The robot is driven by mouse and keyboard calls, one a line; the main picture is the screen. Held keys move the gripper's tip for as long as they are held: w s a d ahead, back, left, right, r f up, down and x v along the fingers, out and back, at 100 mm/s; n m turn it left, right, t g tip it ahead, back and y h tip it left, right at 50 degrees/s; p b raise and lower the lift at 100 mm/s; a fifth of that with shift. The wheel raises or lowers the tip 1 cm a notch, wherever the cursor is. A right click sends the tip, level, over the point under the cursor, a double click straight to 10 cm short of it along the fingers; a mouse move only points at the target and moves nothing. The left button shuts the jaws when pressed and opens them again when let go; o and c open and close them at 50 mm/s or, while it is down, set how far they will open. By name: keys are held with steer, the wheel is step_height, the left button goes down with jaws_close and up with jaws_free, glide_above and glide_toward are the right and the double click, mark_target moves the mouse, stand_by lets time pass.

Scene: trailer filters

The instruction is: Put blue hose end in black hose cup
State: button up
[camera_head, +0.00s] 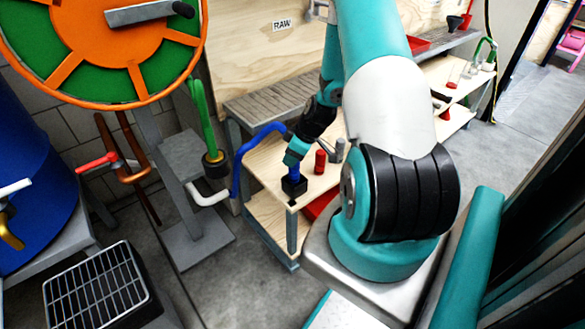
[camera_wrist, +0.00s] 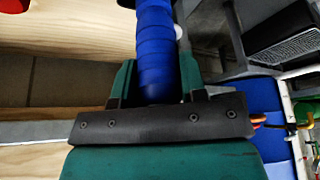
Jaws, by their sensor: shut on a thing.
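The blue hose (camera_head: 240,165) arches up from the lower left to my gripper (camera_head: 294,160) at the front corner of the wooden bench. My gripper is shut on the blue hose end (camera_head: 294,172), which points down below the fingers. The black hose cup (camera_head: 294,187) is directly under it on the bench corner. The hose end meets the cup's top in the picture; I cannot tell how deep it sits. In the wrist view the ribbed blue hose end (camera_wrist: 155,45) lies between both fingers. A dark bit at that view's top edge may be the cup.
A red cylinder (camera_head: 320,162) and a grey fitting (camera_head: 339,150) stand right of the cup. A grey grated shelf (camera_head: 270,95) is behind. A green hose (camera_head: 205,130) stands at left beside a white pipe (camera_head: 205,195). A black grated box (camera_head: 98,285) is lower left.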

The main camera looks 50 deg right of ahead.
steer(key=shift+f+b, duration=0.35)
steer(key=shift+f, duration=1.75)
steer(key=shift+f, duration=0.1)
steer(key=o, duration=1)
